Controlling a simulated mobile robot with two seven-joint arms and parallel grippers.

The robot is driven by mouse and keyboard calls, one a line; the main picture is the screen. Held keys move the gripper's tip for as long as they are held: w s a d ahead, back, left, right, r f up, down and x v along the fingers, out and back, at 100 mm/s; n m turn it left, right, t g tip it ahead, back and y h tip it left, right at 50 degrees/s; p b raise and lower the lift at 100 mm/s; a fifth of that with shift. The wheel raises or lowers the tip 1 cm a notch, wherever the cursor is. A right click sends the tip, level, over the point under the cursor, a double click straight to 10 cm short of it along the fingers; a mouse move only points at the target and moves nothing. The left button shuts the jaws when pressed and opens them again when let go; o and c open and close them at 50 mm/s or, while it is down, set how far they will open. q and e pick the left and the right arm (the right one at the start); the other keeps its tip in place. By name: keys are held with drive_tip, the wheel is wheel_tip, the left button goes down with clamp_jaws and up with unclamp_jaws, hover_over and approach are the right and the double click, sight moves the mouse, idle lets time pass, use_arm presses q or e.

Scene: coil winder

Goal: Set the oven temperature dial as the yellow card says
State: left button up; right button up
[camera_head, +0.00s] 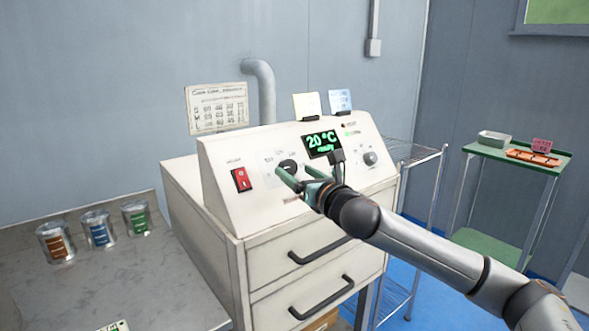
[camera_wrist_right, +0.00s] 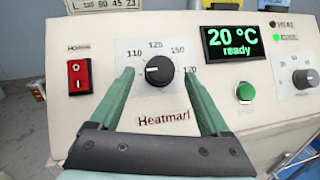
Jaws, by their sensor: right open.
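The white oven (camera_head: 222,172) has a sloped front panel with a black temperature dial (camera_head: 289,166). In the right wrist view the dial (camera_wrist_right: 160,71) has a pale mark towards its left side, with 110, 125, 150 and 170 printed around it. The yellow card (camera_head: 307,105) stands on the oven top; its writing is too small to read. My right gripper (camera_head: 297,178) is open, its green fingers (camera_wrist_right: 158,76) on either side of the dial in the picture. I cannot tell whether they touch it. My left gripper is out of view.
The display (camera_wrist_right: 233,41) reads "20 °C ready". A red switch (camera_wrist_right: 80,76), a green button (camera_wrist_right: 245,91) and a second knob (camera_wrist_right: 303,78) share the panel. A blue card (camera_head: 340,101) stands beside the yellow one. Three cans (camera_head: 98,229) stand on the left bench.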

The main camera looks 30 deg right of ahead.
drive_tip(key=shift+w+d, duration=0.1)
drive_tip(key=shift+w, duration=0.85)
clamp_jaws()
